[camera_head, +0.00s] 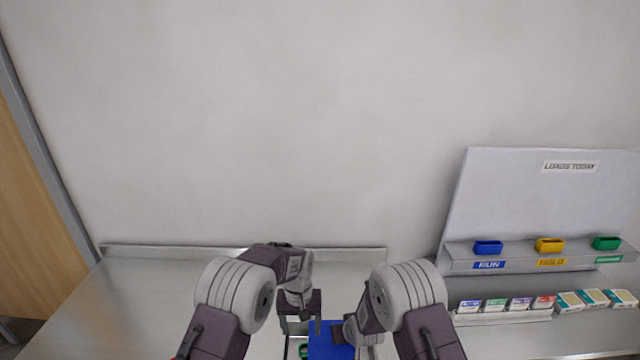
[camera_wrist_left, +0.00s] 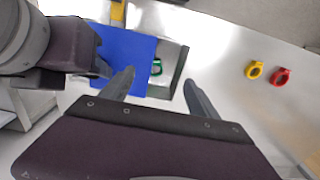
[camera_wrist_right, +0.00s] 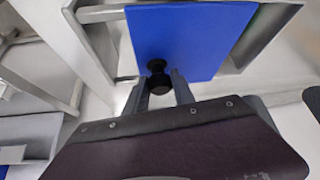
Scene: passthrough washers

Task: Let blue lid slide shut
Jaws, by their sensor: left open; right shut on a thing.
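The blue lid (camera_head: 330,340) is a flat panel that partly covers a grey metal box; it also shows in the left wrist view (camera_wrist_left: 123,60) and the right wrist view (camera_wrist_right: 190,38). My right gripper (camera_wrist_right: 162,82) is shut on the lid's black knob (camera_wrist_right: 155,66). An opening in the box beside the lid is uncovered, and a green ring-like thing (camera_wrist_left: 156,67) lies in it. The box's dark rim (camera_wrist_left: 180,70) bounds that opening. My left gripper (camera_wrist_left: 160,85) is open and empty, above the box near the opening.
A yellow ring (camera_wrist_left: 254,70) and a red ring (camera_wrist_left: 281,76) lie on the metal counter. A rack at right holds blue (camera_head: 488,247), yellow (camera_head: 549,245) and green (camera_head: 606,243) blocks, with several small cartons (camera_head: 507,304) below. The counter's left part is clear.

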